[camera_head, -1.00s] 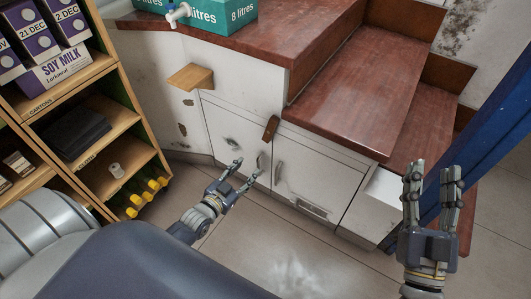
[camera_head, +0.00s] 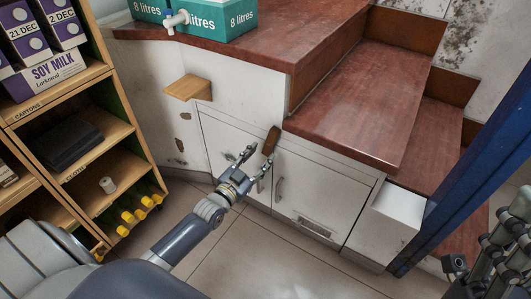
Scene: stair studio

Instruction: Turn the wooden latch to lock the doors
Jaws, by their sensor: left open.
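The wooden latch (camera_head: 271,140) is a small brown piece at the top of the seam between two white cupboard doors. It stands tilted, near upright. The left door (camera_head: 222,135) and the right door (camera_head: 318,190) look closed, each with a handle beside the seam. My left gripper (camera_head: 254,164) is open in front of the left door, its fingers just below and left of the latch. I cannot tell whether a fingertip touches the latch. My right gripper (camera_head: 485,250) is at the lower right edge, partly cut off.
Red-brown wooden steps (camera_head: 350,125) rise above and right of the doors. A small wooden block (camera_head: 188,88) juts from the white wall on the left. A shelf unit (camera_head: 110,135) with cartons and bottles stands at the left. A blue post (camera_head: 470,165) is at the right.

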